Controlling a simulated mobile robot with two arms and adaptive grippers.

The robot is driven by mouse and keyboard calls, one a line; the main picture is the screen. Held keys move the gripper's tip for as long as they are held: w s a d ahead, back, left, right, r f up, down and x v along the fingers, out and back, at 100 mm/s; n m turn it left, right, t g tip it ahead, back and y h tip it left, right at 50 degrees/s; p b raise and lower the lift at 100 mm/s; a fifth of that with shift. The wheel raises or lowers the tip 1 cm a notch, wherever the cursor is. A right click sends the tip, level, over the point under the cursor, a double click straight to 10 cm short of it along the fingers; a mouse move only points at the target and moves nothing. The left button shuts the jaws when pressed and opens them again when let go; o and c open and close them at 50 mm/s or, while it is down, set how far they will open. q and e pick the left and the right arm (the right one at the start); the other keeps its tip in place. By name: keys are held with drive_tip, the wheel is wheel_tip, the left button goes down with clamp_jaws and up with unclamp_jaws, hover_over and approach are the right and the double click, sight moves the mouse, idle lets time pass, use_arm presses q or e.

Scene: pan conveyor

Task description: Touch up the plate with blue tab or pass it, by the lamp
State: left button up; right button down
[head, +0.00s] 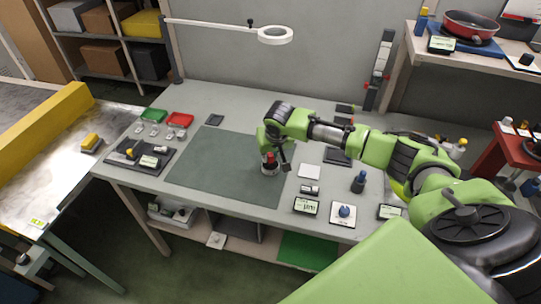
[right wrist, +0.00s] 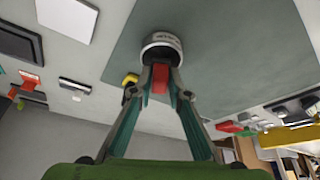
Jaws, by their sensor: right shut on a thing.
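My right gripper (head: 275,158) is over the right part of the dark green mat (head: 215,165). It is shut on the red handle of a round metal-coloured tool (head: 270,170). The right wrist view shows the fingertips (right wrist: 161,78) closed around the red block and the tool's round base (right wrist: 161,45) beyond them. I cannot tell if the base touches the mat. The ring lamp (head: 275,35) hangs on its arm above the back of the bench. No plate with a blue tab can be made out. My left gripper is not in view.
A white square (head: 309,171), a small display (head: 306,206), a blue knob on a white card (head: 344,211) and a blue bottle (head: 358,183) stand right of the mat. The mat is mostly bare.

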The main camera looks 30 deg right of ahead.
sight(270, 154)
drive_tip(key=shift+f, duration=0.5)
idle(0.5)
drive_tip(key=shift+s+f, duration=0.25)
idle(2.0)
drive_tip(key=shift+r+p, duration=0.1)
drive_tip(key=shift+p, duration=0.25)
drive_tip(key=r+p, duration=0.7)
drive_tip(key=p, duration=0.1)
drive_tip(key=shift+w+r, duration=0.15)
drive_tip(key=shift+w, duration=0.05)
idle(0.5)
